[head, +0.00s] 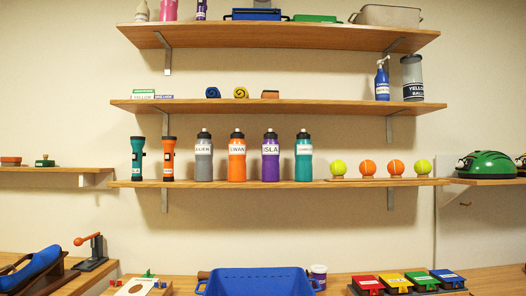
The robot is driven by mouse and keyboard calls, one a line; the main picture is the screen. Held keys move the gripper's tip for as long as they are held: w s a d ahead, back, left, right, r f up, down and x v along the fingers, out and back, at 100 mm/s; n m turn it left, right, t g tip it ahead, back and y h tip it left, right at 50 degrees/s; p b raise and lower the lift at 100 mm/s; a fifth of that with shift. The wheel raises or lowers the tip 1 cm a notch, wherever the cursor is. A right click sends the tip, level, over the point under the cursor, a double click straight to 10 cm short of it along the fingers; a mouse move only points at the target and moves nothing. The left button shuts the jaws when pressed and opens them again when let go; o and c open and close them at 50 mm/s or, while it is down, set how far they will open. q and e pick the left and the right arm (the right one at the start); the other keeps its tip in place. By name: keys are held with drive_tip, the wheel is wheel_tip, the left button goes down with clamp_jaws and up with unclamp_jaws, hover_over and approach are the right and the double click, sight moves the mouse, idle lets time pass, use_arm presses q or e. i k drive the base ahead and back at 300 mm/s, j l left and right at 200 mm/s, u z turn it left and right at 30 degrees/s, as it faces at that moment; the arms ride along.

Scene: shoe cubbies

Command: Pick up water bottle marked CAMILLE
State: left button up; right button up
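Several water bottles stand upright in a row on the lowest long shelf, each with a black cap and a white name label. The teal bottle (304,160) is at the right end; its label has small lettering that I cannot read clearly. The purple bottle (270,172) reads ISLA. The orange bottle (237,171) has a label ending in WAN. The grey bottle (203,170) at the left end has a label I cannot read for sure. No label is clearly legible as CAMILLE. Neither of my grippers is in view.
On the same shelf (260,184), two flashlights (168,160) stand left of the bottles and several balls (338,168) on small stands sit to the right. Another shelf (260,106) runs above the bottles. A blue bin (260,283) stands on the counter below.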

sight(304, 147)
drive_tip(key=l+u, duration=0.25)
drive_tip(key=l, duration=0.55)
drive_tip(key=l+u, duration=0.25)
drive_tip(key=l, duration=0.5)
drive_tip(key=i+j+u, duration=0.15)
drive_tip(key=i+j, duration=0.15)
drive_tip(key=i+j+u, duration=0.2)
drive_tip(key=i, duration=0.25)
drive_tip(key=i+j+u, duration=0.15)
drive_tip(key=i+j, duration=0.15)
drive_tip(key=i+z, duration=0.1)
drive_tip(key=z, duration=1.3)
